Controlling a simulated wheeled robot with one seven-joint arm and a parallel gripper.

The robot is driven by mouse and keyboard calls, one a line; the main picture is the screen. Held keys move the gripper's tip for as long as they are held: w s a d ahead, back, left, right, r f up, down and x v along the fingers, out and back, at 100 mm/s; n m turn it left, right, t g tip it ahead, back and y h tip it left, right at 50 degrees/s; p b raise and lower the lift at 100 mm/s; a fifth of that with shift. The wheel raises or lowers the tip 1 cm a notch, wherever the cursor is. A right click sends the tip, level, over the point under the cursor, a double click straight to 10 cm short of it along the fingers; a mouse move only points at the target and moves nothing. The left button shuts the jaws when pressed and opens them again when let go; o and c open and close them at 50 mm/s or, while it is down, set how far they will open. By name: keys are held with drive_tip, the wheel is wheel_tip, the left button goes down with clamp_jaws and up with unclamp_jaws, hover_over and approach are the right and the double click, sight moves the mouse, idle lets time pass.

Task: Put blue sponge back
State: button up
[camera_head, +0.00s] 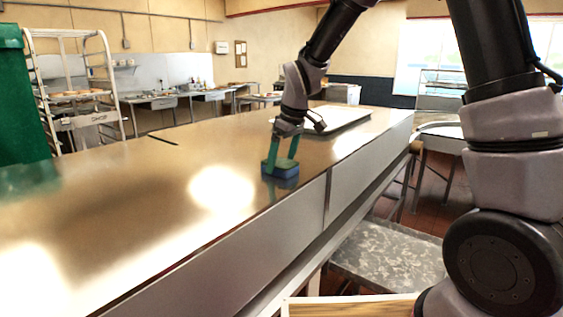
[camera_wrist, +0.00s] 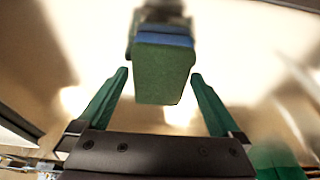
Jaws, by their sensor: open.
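The blue sponge (camera_head: 283,172) rests on the steel counter (camera_head: 140,215) near its right-hand edge. In the wrist view the sponge (camera_wrist: 165,70) shows a green face with a blue band behind it. My gripper (camera_head: 280,164) is lowered at the sponge, with green fingers pointing down. In the wrist view my gripper (camera_wrist: 160,76) is open. Its fingertips stand apart on either side of the sponge, with a visible gap at each side. Part of the sponge in the head view is covered by the fingers.
A pale metal tray (camera_head: 338,119) lies farther back on the counter. A green bin-like object (camera_head: 20,100) stands at the left, by a wheeled rack (camera_head: 75,95). The counter left of the sponge is clear. A lower grey surface (camera_head: 390,255) sits beside the counter's right side.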

drive_tip(key=v, duration=1.2)
drive_tip(key=s+d+r+m+t, duration=0.1)
drive_tip(key=s+d+r+m, duration=0.25)
drive_tip(key=d, duration=0.35)
drive_tip(key=s+d+r+m+t, duration=0.2)
drive_tip(key=s+d+r+m, duration=0.15)
drive_tip(key=d, duration=0.35)
drive_tip(key=s+d+m+t, duration=0.2)
drive_tip(key=s+d+m, duration=0.5)
drive_tip(key=s, duration=0.3)
drive_tip(key=shift+s+d+m, duration=0.2)
drive_tip(key=shift+d+m, duration=0.1)
drive_tip(key=shift+d, duration=0.2)
